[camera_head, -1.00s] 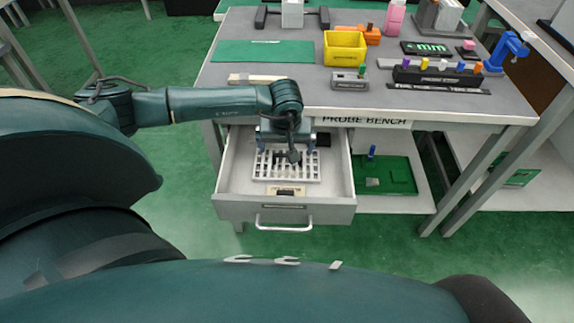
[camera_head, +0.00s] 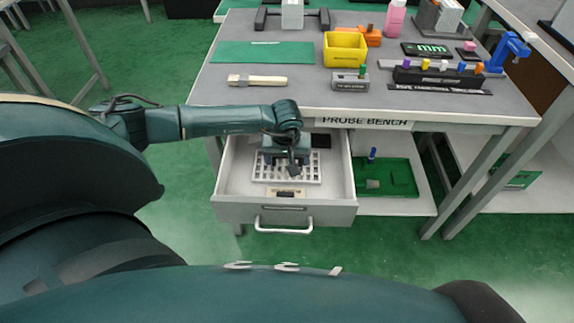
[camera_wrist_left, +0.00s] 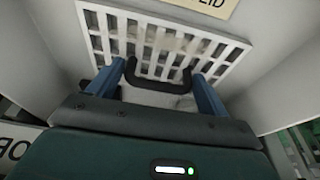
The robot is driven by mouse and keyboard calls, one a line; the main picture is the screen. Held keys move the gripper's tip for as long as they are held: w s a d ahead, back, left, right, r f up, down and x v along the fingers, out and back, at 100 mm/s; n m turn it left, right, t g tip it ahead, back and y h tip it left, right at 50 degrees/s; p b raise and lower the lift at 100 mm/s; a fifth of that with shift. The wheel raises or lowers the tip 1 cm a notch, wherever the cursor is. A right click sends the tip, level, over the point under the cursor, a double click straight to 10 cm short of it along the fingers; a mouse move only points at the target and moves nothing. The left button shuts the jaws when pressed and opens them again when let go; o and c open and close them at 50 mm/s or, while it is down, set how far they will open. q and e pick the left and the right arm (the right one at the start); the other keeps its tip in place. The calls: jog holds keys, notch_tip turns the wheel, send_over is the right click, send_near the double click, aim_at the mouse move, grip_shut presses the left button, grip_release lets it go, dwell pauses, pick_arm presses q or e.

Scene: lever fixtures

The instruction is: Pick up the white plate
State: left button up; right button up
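The white plate (camera_head: 286,178) is a slotted grid lying in the open drawer. It also shows in the left wrist view (camera_wrist_left: 103,38), with a black U-shaped handle (camera_wrist_left: 160,86) at its near side. My left gripper (camera_head: 287,160) is over the rear of the plate, inside the drawer, and partly hides it. In the left wrist view its two blue fingers (camera_wrist_left: 160,72) are spread, one on each side of the handle. I cannot tell if they touch the handle or the plate. My right gripper is not in view.
The drawer (camera_head: 232,180) has walls close around the gripper, and a bar handle (camera_head: 284,226) in front. The bench top (camera_head: 300,93) above carries a brush (camera_head: 258,81), a green mat (camera_head: 262,52) and a yellow bin (camera_head: 345,50). A green tray (camera_head: 392,180) stands on the shelf to the right.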

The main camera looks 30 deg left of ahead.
pick_arm(q)
jog(key=c, duration=0.7)
